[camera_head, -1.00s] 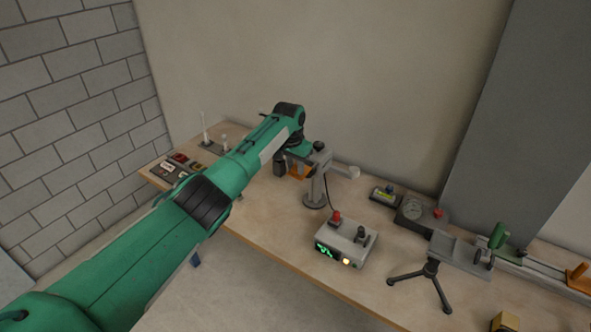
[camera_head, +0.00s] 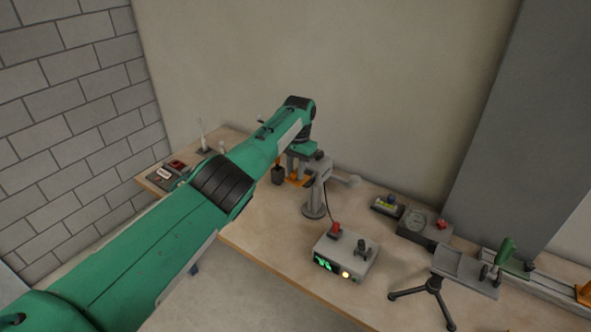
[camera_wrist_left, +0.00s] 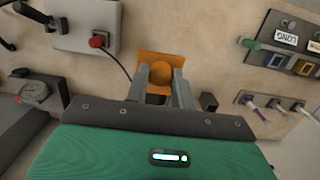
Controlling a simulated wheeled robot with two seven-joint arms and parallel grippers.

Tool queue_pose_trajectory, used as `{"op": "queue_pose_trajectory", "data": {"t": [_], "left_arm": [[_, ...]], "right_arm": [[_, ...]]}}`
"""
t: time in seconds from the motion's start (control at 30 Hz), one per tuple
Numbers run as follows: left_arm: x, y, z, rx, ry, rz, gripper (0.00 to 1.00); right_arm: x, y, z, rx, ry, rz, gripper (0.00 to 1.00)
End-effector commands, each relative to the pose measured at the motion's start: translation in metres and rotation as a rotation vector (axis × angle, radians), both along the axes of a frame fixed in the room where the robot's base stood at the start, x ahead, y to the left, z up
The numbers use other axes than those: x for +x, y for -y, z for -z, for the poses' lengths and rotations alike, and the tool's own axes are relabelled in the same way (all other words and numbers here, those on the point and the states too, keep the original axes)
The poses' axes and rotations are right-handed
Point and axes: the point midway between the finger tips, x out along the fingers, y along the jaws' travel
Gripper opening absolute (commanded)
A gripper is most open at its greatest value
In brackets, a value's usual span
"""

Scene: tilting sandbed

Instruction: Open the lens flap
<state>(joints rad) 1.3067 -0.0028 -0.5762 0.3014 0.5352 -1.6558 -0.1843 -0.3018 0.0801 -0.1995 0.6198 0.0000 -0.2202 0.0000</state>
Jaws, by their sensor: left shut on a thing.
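My left gripper (camera_head: 293,167) is beside the grey post stand (camera_head: 316,198) in the head view, partly behind my arm. In the left wrist view, its two grey fingers (camera_wrist_left: 160,80) are shut around a round orange part, in front of an orange plate (camera_wrist_left: 159,57). The orange piece also shows low beside the stand in the head view (camera_head: 299,182). I cannot tell for sure which part is the lens flap. My right gripper is not in view.
A control box (camera_head: 345,257) with a red knob and green display stands in front of the post. A small tripod (camera_head: 434,285), a dial gauge box (camera_head: 414,222) and a rail (camera_head: 545,284) are to the right. Bare wood lies between the control box and tripod.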

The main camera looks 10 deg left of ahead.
Motion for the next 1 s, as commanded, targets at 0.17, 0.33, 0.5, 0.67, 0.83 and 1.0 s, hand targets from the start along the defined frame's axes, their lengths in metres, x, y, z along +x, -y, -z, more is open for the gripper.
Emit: {"op": "queue_pose_trajectory", "data": {"t": [0.17, 0.33, 0.5, 0.67, 0.83, 1.0], "left_arm": [[-0.001, 0.001, 0.002, -0.002, -0.002, 0.001, 0.42], [0.000, 0.000, 0.001, -0.001, -0.001, 0.000, 0.46], [0.000, 0.000, 0.000, -0.001, 0.000, 0.000, 0.46], [0.000, 0.000, -0.007, -0.001, 0.000, 0.000, 0.46], [0.000, -0.002, -0.023, -0.002, -0.001, -0.001, 0.46], [0.000, -0.004, -0.046, -0.001, 0.000, -0.003, 0.46]], "right_arm": [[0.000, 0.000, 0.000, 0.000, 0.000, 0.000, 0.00], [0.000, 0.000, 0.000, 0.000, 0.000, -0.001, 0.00], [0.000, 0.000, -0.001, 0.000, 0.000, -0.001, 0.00], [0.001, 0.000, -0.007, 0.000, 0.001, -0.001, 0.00], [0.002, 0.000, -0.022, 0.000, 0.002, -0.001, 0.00], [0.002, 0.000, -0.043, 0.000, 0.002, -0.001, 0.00]]}}
